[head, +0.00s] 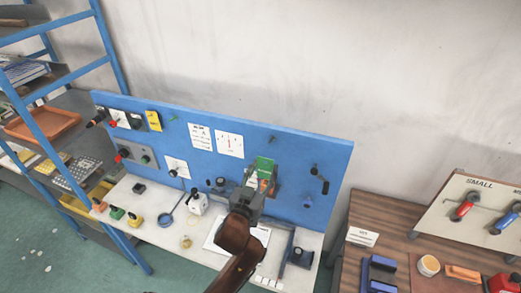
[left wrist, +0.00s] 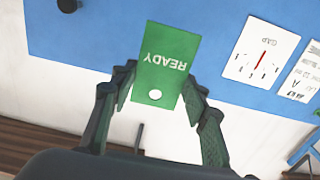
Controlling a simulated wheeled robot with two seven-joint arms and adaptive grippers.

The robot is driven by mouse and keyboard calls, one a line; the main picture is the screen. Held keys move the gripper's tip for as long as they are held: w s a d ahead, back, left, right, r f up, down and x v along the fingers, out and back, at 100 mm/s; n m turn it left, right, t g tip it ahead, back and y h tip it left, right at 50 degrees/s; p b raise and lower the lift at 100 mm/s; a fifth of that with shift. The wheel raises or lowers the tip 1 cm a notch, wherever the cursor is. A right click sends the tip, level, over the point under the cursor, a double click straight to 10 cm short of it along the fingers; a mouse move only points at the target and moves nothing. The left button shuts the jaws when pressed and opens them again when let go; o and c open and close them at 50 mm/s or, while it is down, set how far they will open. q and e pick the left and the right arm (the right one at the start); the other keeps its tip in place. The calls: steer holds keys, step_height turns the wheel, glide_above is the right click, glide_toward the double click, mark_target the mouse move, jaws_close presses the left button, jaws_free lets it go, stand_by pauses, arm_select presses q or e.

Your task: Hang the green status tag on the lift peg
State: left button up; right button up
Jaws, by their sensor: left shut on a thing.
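The green status tag (head: 264,163) is in my left gripper (head: 262,183), in front of the blue board's right half. In the left wrist view the tag (left wrist: 168,62) reads READY upside down, and its pale round hole lies on the side toward the palm. The fingers of my left gripper (left wrist: 160,92) are on its two side edges. My right gripper is not in view.
The blue board (head: 325,160) carries white sheets (head: 229,144), a yellow tag (head: 154,120), knobs and a crank (head: 320,180). The white bench (head: 150,222) below holds coloured stamps and small tools. A blue rack stands left, a wooden table (head: 400,250) right.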

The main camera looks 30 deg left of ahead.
arm_select(q)
steer(key=r, duration=0.1)
steer(key=a+r, duration=0.1)
steer(key=shift+r+p, duration=0.3)
steer(key=shift+w, duration=0.1)
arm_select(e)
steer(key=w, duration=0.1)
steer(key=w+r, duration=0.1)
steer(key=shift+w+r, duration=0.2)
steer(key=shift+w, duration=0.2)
